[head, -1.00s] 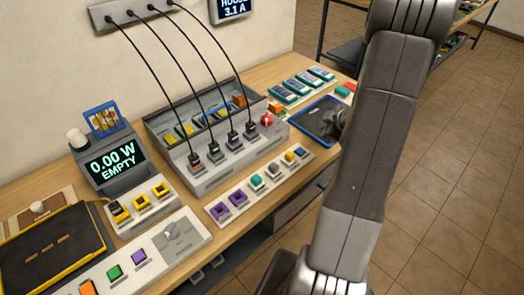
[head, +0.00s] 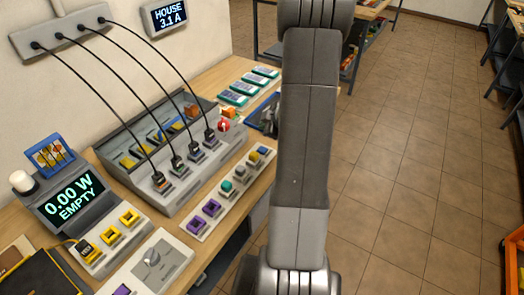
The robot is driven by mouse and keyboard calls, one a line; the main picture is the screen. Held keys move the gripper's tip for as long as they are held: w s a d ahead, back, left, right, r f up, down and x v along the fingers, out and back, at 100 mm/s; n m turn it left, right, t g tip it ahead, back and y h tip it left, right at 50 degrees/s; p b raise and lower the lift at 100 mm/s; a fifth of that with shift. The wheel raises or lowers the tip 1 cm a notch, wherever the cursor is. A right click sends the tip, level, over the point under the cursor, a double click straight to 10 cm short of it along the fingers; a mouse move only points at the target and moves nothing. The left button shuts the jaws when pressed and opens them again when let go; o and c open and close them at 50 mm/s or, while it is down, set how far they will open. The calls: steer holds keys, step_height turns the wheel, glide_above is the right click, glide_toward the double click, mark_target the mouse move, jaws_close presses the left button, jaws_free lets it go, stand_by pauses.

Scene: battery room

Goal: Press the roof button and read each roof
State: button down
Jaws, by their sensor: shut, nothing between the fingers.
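A display on a grey meter box (head: 75,200) at the left reads "0.00 W EMPTY". A wall display (head: 170,14) reads "HOUSE 3.1 A". A red button (head: 223,125) sits at the right end of a grey console (head: 185,190) with several black cords plugged into its front. A white knob (head: 22,181) stands beside the meter box. I cannot tell which is the roof button, and no label names a roof. My arm fills the middle of the picture; its gripper does not show clearly. A dark part shows over a blue-edged tray (head: 250,126), partly behind the arm.
A strip of coloured blocks (head: 188,236) lies in front of the console. Several green-and-white packs (head: 247,86) lie at the bench's far end. Shelving (head: 360,40) stands behind. Open tiled floor (head: 400,170) lies right, with an orange object (head: 514,260) at the edge.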

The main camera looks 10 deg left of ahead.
steer(key=b, duration=0.7)
glide_above(264, 150)
step_height(264, 150, down, 7)
steer(key=shift+s+d, duration=0.1)
steer(key=shift+f, duration=0.55)
steer(key=shift+f+b, duration=0.1)
steer(key=shift+b, duration=0.2)
stand_by(0.8)
steer(key=shift+f, duration=0.3)
steer(key=shift+f+b, duration=0.35)
steer(key=shift+b, duration=0.05)
stand_by(0.5)
steer(key=shift+r, duration=0.15)
steer(key=shift+r+p, duration=0.65)
steer(key=shift+p, duration=0.25)
